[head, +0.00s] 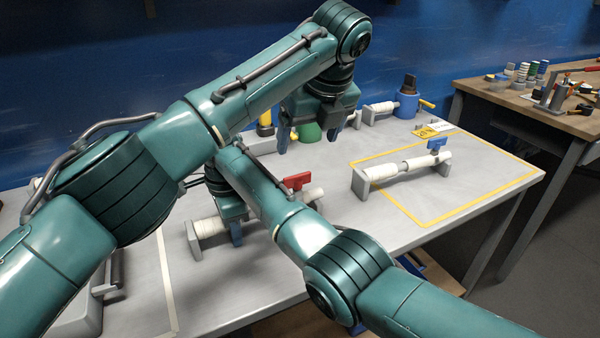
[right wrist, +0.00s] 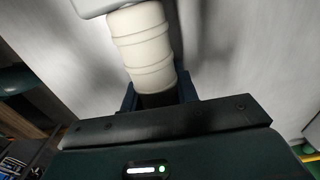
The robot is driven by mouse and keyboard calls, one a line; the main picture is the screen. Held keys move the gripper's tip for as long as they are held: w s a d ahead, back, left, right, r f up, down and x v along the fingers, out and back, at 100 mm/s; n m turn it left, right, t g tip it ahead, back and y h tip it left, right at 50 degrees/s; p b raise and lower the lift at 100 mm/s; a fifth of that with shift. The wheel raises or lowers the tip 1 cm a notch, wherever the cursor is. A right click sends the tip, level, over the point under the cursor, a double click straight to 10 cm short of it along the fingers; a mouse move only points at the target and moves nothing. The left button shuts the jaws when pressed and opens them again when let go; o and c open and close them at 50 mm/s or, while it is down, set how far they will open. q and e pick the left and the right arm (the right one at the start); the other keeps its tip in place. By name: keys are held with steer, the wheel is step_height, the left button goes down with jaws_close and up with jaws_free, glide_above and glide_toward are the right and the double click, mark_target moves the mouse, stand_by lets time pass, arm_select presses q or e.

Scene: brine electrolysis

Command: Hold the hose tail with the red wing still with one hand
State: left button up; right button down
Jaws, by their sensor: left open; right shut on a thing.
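The hose tail with the red wing (head: 297,181) lies on the table in a grey holder, with white ribbed ends (head: 211,228) showing to either side of my right arm. In the right wrist view, the white ribbed part (right wrist: 142,48) runs into the jaws of the right gripper (right wrist: 158,98). My left gripper (head: 309,133) is open and empty, pointing down above the back of the table.
A similar white piece with a blue wing (head: 437,144) lies on a grey holder inside a yellow outline (head: 497,202). A green object (head: 308,131) stands behind my left gripper. A blue container (head: 406,105) is at the back. A wooden side table (head: 545,112) holds small items.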

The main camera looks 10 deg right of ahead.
mark_target(298, 175)
arm_select(q)
steer(key=x, duration=1.1)
steer(key=shift+w+f, duration=0.15)
steer(key=shift+f, duration=0.15)
steer(key=shift+c, duration=0.4)
steer(key=c, duration=1.1)
